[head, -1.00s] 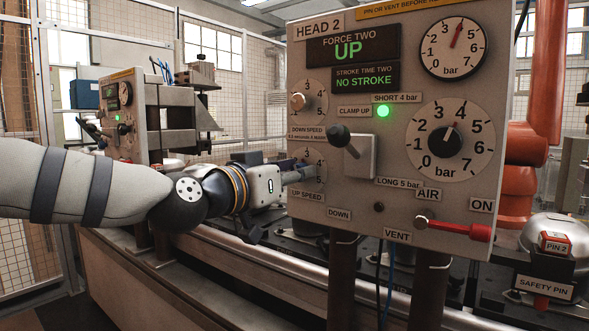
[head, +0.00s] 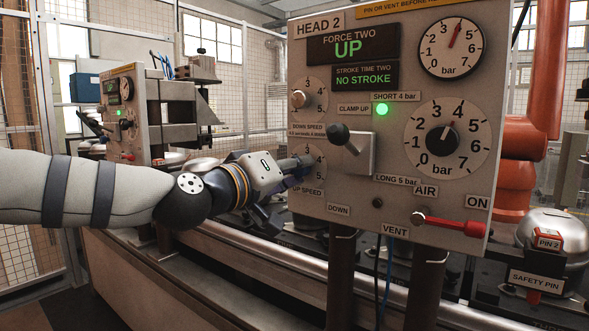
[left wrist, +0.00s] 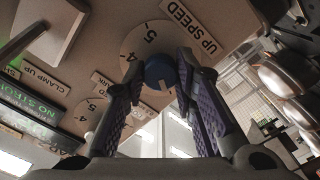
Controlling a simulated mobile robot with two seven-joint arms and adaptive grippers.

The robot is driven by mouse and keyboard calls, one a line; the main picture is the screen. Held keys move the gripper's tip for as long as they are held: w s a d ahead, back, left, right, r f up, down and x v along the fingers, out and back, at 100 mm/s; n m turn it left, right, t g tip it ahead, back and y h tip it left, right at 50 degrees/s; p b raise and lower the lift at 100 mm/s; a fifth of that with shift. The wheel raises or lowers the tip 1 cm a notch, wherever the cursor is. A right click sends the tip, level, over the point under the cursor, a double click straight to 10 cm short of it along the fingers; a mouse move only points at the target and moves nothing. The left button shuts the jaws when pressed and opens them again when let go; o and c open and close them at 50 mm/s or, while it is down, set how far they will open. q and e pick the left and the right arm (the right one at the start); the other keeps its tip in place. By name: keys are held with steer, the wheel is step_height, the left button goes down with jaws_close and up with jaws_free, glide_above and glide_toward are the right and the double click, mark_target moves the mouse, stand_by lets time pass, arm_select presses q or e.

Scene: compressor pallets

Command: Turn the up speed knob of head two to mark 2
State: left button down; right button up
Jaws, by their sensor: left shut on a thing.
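The head two panel (head: 300,225) carries the up speed dial (head: 318,172) at its lower left, with the UP SPEED label (head: 307,191) below it. My left gripper (head: 303,166) reaches it from the left and hides the knob in the head view. In the left wrist view the blue up speed knob (left wrist: 160,70) sits between the two purple-padded fingers of my left gripper (left wrist: 158,85), which is shut on it. A pale pointer line shows on the knob's face. The marks 4 and 5 are readable beside it; mark 2 is not visible. My right gripper is not in view.
The down speed knob (head: 298,99) is just above. The clamp lever (head: 340,137) sticks out to the right of the gripper. A large pressure knob (head: 441,139) and a red air handle (head: 455,225) are farther right. A metal rail (head: 270,255) runs below.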

arm_select(q)
steer(key=shift+f, duration=0.15)
stand_by(0.3)
steer(key=c, duration=1.3)
jaws_free()
steer(key=shift+s, duration=0.1)
steer(key=v, duration=1.2)
